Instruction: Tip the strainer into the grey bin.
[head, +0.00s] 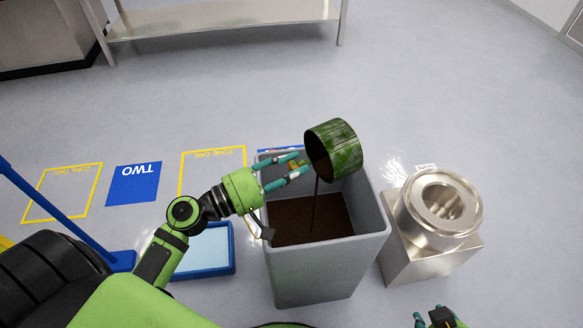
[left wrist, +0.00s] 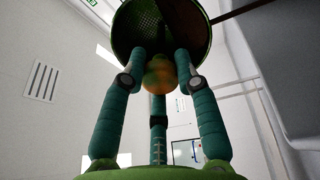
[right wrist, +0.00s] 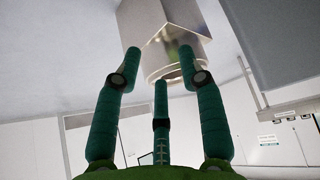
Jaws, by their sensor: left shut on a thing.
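The strainer (head: 345,150), a green, mottled mesh cylinder, is tilted on its side above the grey bin (head: 372,225). A thin brown stream falls from its lower left side into the bin, where dark brown material covers the inside. My left gripper (head: 303,168) is shut on the strainer at its orange-brown knob (left wrist: 160,72). The left wrist view shows the strainer's mesh inside (left wrist: 150,28) above the fingers. My right gripper (head: 440,318) is at the bottom edge of the head view. In the right wrist view its fingers (right wrist: 160,70) are spread and empty.
A metal vessel (head: 440,205) on a square block stands close to the bin's right. A blue tray (head: 208,270) lies to its left. Floor markings include a blue TWO square (head: 133,184). A metal table (head: 220,18) stands behind; open floor lies between.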

